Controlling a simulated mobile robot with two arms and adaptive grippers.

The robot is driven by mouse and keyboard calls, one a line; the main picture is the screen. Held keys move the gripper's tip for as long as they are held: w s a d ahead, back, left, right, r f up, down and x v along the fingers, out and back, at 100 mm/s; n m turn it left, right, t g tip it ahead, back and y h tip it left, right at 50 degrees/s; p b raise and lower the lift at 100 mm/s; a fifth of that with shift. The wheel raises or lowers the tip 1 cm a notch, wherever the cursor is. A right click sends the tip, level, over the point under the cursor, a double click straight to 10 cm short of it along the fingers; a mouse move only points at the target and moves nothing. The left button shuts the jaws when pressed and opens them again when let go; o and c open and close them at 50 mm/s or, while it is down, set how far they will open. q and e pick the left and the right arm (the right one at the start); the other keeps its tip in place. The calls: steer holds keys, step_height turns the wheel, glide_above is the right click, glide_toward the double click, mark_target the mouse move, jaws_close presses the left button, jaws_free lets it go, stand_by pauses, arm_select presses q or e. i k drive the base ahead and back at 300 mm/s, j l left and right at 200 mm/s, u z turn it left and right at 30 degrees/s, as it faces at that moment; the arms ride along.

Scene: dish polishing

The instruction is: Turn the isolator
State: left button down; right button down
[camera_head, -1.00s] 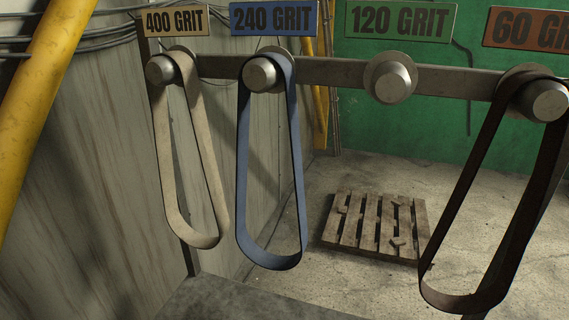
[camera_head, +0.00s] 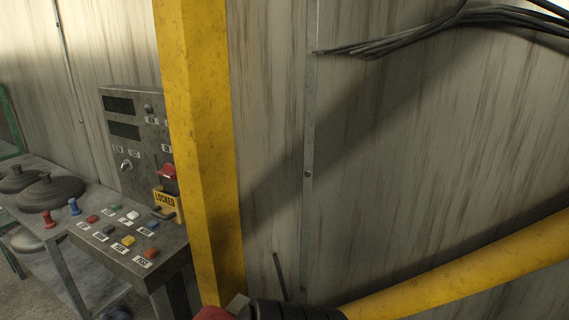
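A red switch handle (camera_head: 168,172), which looks like the isolator, sits on the right side of a grey control panel (camera_head: 124,150) at the left of the head view. A yellow plate reading LOCKED (camera_head: 165,199) is just below it. A yellow post (camera_head: 200,150) stands directly to the right and hides the panel's right edge. A small rotary knob (camera_head: 126,166) is lower left on the panel.
A sloped button console (camera_head: 125,240) stands below the panel. A bench with dark round lids (camera_head: 50,192) is at far left. A dark ribbed object with a red part (camera_head: 285,310) is cut off at the bottom.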

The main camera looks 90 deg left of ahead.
mark_target(168, 171)
steer(key=u, duration=3.55)
steer(key=i+j, duration=0.15)
steer(key=j, duration=0.25)
steer(key=i+j, duration=0.15)
steer(key=j, duration=0.2)
steer(key=i+j, duration=0.2)
steer(key=j, duration=0.2)
steer(key=i+j, duration=0.15)
steer(key=j, duration=0.2)
